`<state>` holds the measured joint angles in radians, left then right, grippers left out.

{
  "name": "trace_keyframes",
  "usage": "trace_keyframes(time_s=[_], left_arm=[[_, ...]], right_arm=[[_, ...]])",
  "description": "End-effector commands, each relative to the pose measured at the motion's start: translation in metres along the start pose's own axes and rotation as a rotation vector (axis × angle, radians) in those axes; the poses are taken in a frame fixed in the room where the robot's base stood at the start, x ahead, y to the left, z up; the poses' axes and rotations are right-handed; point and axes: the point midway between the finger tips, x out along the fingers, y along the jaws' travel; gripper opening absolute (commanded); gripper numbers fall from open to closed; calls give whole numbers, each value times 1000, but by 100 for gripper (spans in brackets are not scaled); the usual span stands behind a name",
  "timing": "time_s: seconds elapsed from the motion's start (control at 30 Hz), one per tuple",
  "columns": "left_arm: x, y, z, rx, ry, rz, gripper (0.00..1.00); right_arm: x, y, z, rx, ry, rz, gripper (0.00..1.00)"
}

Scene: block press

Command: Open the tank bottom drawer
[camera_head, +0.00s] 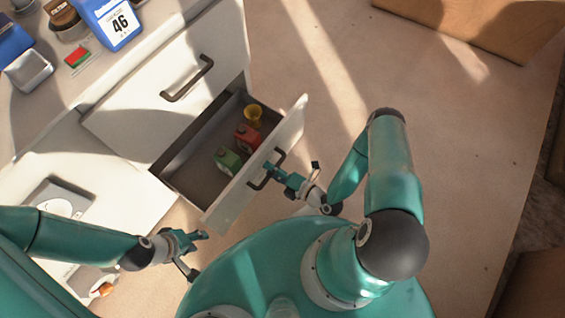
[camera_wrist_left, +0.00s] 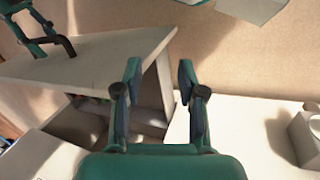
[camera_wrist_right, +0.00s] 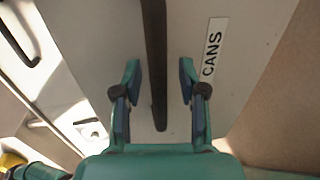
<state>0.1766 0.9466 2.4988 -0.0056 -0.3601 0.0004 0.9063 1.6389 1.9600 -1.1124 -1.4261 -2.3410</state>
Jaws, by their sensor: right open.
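A white drawer (camera_head: 222,211) below another drawer stands pulled out of the cabinet. Its dark bar handle (camera_head: 276,160) is on the outer face of its front. My right gripper (camera_head: 273,173) is at this handle. In the right wrist view, its open fingers (camera_wrist_right: 160,85) stand on either side of the dark handle (camera_wrist_right: 155,55), and the drawer front (camera_wrist_right: 195,95) bears a "CANS" label. My left gripper (camera_head: 197,252) is open and empty beyond the drawer's near corner; its fingers (camera_wrist_left: 157,85) also show apart in the left wrist view.
The drawer holds a green can (camera_head: 227,160), a red can (camera_head: 247,137) and a yellow object (camera_head: 253,116). A closed drawer front (camera_head: 150,115) with its own handle (camera_head: 187,79) is above. A blue-and-white "46" container (camera_head: 112,22) stands on the counter.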

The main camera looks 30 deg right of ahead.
Motion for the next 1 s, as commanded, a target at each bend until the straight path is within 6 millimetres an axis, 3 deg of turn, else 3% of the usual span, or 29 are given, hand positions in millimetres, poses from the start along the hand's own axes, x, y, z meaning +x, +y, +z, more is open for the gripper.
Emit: trace_keyframes(time_s=[0.27, 0.7, 1.0], left_arm=[[-1, 0, 0, 0, 0, 0, 40], [0, 0, 0, 0, 0, 0, 40], [0, 0, 0, 0, 0, 0, 40]], right_arm=[[-15, -1, 3, 1, -6, -2, 41], [-89, -1, 2, 2, -6, -2, 41], [-115, 0, 1, 0, 0, -1, 41]])
